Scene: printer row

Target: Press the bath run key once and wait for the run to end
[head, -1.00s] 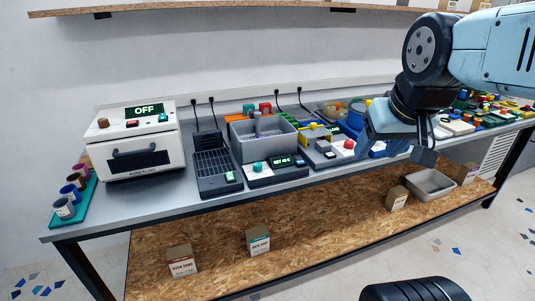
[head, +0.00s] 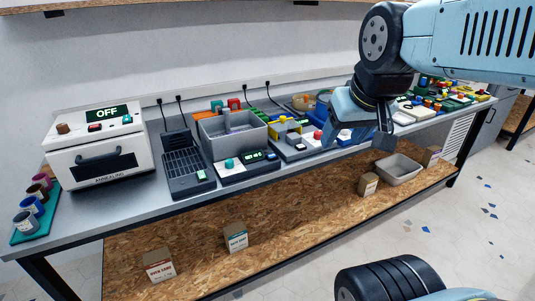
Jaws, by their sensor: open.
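The bath (head: 232,136) is a grey open tub on the bench, left of centre in the head view. The display's digits are too small to read surely. My gripper (head: 365,138) is open and empty, up and to the right of the bath panel, in front of the bench's right part. It touches nothing that I can see.
A white annealing oven (head: 97,150) reading OFF stands at the left, beside spools on a green tray (head: 38,213). A dark slotted unit (head: 188,165) stands left of the bath. A device with a red knob (head: 318,135) stands to its right. Boxes and a grey bin (head: 398,170) sit on the lower shelf.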

